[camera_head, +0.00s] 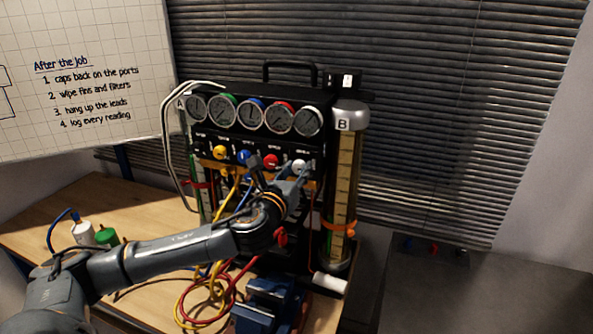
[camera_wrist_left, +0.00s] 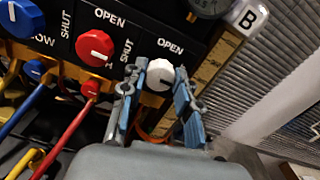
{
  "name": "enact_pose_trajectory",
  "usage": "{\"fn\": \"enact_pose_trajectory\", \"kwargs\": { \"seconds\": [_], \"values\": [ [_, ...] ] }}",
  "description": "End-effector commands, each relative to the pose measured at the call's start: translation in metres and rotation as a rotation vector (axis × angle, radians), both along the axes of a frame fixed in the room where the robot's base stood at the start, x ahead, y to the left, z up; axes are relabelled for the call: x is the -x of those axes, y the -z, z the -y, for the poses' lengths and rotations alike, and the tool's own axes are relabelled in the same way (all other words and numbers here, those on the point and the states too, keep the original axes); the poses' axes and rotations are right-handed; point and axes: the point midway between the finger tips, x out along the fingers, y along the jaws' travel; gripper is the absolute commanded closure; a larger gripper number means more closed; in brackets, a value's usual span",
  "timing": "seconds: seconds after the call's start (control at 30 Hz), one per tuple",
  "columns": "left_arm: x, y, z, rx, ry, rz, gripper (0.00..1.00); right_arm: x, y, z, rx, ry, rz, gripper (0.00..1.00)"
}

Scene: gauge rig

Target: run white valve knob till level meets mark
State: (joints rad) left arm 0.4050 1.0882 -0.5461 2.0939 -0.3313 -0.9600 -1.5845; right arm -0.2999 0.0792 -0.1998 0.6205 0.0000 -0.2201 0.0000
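The white valve knob (camera_head: 299,166) is at the right end of the knob row on the black panel. In the left wrist view the white knob (camera_wrist_left: 160,74) sits under an OPEN label. My left gripper (camera_wrist_left: 161,82) is open, with one blue-grey finger on each side of the white knob. Narrow gaps seem to separate fingers and knob; contact is hard to judge. In the head view my left gripper (camera_head: 296,182) reaches up at this knob. Tube B (camera_head: 345,180) stands right of the panel, with an orange band (camera_head: 339,228) low on it. Its liquid level is not clear.
Red (camera_wrist_left: 95,46) and blue (camera_head: 244,157) knobs and a yellow knob (camera_head: 220,152) sit left of the white one. Several gauges (camera_head: 250,114) are above. Coloured hoses (camera_head: 205,298) hang below, near a blue vise (camera_head: 268,303).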

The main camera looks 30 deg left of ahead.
Motion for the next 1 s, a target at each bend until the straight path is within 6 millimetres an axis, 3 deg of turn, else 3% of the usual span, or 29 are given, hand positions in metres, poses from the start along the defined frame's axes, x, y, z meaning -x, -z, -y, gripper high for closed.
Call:
{"fn": "enact_pose_trajectory", "kwargs": {
  "seconds": [0.03, 0.1, 0.27, 0.6, 0.9, 0.93, 1.0],
  "values": [
    [0.0001, -0.0001, 0.0000, 0.000, 0.000, 0.000, 0.91, 0.0001, 0.0000, 0.0001, 0.000, 0.000, 0.000, 0.58],
    [0.0001, -0.0001, 0.0000, 0.000, 0.000, 0.000, 1.00, 0.0002, 0.0000, 0.0001, 0.000, 0.000, 0.000, 0.58],
    [0.0002, 0.0005, 0.0000, 0.054, 0.000, 0.013, 1.00, 0.0001, 0.0008, 0.0002, 0.000, 0.000, 0.000, 0.58],
    [0.0002, 0.0005, -0.0001, 0.423, -0.001, 0.101, 1.00, 0.0003, 0.0046, 0.0003, 0.000, 0.000, 0.000, 0.58],
    [0.0002, -0.0006, -0.0004, 0.444, 0.000, 0.108, 1.00, 0.0005, 0.0044, 0.0004, 0.000, 0.000, -0.001, 0.58],
    [0.0001, -0.0005, -0.0005, 0.444, 0.000, 0.108, 0.67, 0.0005, 0.0044, 0.0004, 0.000, 0.000, -0.001, 0.58],
    [0.0001, -0.0005, -0.0004, 0.443, 0.000, 0.107, 0.52, 0.0005, 0.0044, 0.0004, 0.000, 0.000, -0.001, 0.58]
  ]
}}
